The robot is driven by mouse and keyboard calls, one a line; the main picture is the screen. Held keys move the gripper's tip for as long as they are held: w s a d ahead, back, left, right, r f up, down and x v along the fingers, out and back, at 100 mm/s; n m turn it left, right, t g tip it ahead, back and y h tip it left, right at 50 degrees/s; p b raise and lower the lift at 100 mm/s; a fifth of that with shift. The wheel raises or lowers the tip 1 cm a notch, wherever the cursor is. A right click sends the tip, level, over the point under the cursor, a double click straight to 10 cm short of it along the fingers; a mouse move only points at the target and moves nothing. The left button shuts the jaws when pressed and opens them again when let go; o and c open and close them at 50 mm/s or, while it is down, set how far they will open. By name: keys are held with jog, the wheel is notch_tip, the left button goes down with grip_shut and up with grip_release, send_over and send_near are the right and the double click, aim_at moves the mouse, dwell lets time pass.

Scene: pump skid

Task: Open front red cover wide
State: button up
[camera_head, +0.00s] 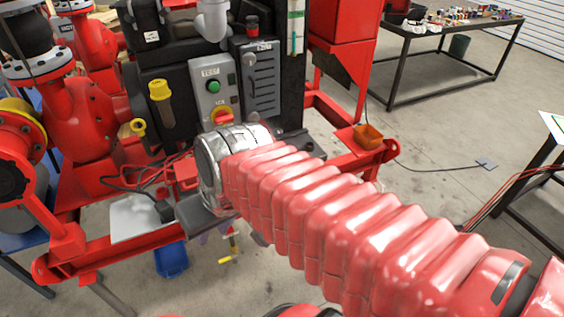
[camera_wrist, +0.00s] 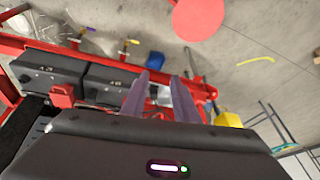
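A small red boxy part (camera_head: 181,171) sits at the front of the skid in the head view, just left of my wrist; I cannot tell for sure if it is the front red cover. In the wrist view a small red block (camera_wrist: 61,96) sits at the edge of two dark labelled boxes (camera_wrist: 105,79), left of my fingers. My gripper (camera_wrist: 165,78) shows as two purple-grey fingers with a gap between them, open and apparently empty. A red frame bar lies behind the fingers. In the head view my arm hides most of the gripper.
A flat red disc (camera_wrist: 198,18) shows at the top of the wrist view. A grey TEST panel (camera_head: 213,87) with a green button and a yellow-red knob stands behind my wrist. A blue bin (camera_head: 171,260) is on the floor.

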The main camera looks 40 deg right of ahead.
jog(key=w+d+f+m+t+y, duration=0.3)
jog(key=w+d+f+m+y, duration=0.5)
jog(key=w+d, duration=0.5)
jog(key=s+d+f+m+t+h, duration=0.1)
jog(key=d+f+m+t+h, duration=0.1)
jog(key=d, duration=0.6)
jog(key=s+d+f+m+t+h, duration=0.1)
jog(key=d+f+m+t+h, duration=0.2)
jog(key=d, duration=0.6)
jog(key=s+d+f+m+t+h, duration=0.2)
jog(key=d+f+m+t, duration=0.1)
jog(key=d, duration=0.6)
notch_tip(320, 180, down, 3)
jog(key=shift+d+r+m, duration=0.2)
jog(key=shift+d+m, duration=0.05)
jog(key=shift+m, duration=0.25)
jog(key=x, duration=1.3)
jog(key=shift+w, duration=0.35)
jog(key=shift+c, duration=0.3)
